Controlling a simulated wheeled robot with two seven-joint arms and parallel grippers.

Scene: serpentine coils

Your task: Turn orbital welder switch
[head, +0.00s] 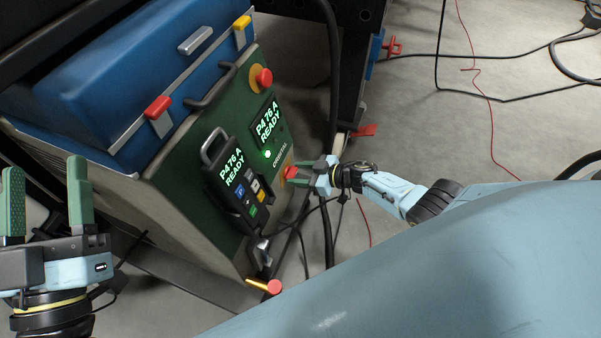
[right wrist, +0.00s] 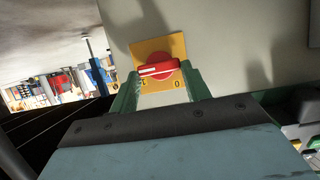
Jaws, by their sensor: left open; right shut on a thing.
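The orbital welder (head: 185,215) is a green-fronted box with a blue lid, and its displays read "P476 A READY". Its red rotary switch (right wrist: 158,69) sits on a yellow plate (right wrist: 172,47) in the right wrist view. Marks including a "0" show below the knob. In the head view the switch (head: 290,173) is at the lower right of the front panel, partly hidden by my right gripper (head: 298,171). My right gripper's green fingers (right wrist: 160,92) are on either side of the red knob, shut on it. My left gripper (head: 46,198) is open and empty, left of the welder.
A red emergency button (head: 264,77) is on the panel's upper right, and a pendant (head: 235,180) with a display hangs on the front. Black hoses (head: 328,235) run beside the welder on the right. Cables lie on the grey floor (head: 470,135).

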